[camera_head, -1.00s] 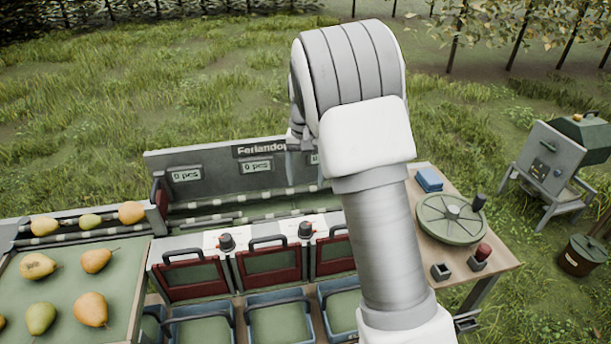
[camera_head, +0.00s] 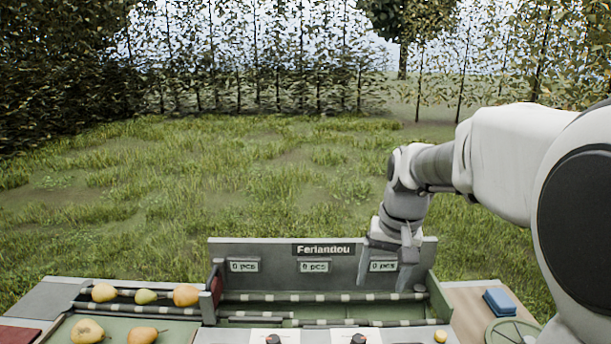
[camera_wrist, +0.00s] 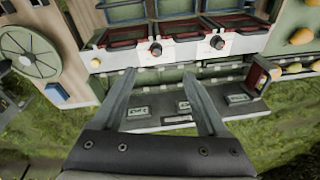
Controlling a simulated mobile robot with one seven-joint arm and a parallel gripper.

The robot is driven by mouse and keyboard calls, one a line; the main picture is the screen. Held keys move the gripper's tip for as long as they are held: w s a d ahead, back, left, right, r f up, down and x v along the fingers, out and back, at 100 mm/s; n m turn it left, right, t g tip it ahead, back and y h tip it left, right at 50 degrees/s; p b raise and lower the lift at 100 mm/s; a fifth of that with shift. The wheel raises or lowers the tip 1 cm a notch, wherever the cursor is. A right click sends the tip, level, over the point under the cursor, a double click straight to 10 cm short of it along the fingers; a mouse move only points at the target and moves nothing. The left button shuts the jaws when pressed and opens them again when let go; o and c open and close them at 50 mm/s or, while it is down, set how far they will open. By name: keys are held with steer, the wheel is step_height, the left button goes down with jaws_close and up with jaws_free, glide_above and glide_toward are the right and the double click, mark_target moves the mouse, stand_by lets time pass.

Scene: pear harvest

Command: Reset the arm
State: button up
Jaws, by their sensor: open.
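My gripper (camera_head: 388,274) is at the right of the head view, in front of the grey sorting panel (camera_head: 275,255) marked "Ferlandou". It points down with its two fingers apart and nothing between them. In the wrist view my gripper (camera_wrist: 164,100) also shows open and empty, its fingers reaching over the panel and the roller channel. My arm comes in from the right edge of the head view.
Several pears lie at the left; one is this pear (camera_head: 88,331) on the green tray. A blue block (camera_head: 500,302) and green round plate (camera_head: 513,333) are at the right. The wrist view shows red-framed flaps (camera_wrist: 181,31). Grass behind the station is open.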

steer(key=s+r+n+t, duration=0.1)
steer(key=s, duration=0.9)
steer(key=s+r+n+t, duration=0.1)
steer(key=s+t, duration=0.1)
steer(key=s, duration=0.8)
steer(key=shift+s+r+t+h, duration=0.25)
steer(key=shift+s+t+h, duration=0.05)
steer(key=shift+s+h, duration=0.1)
steer(key=shift+a, duration=0.1)
steer(key=c, duration=0.4)
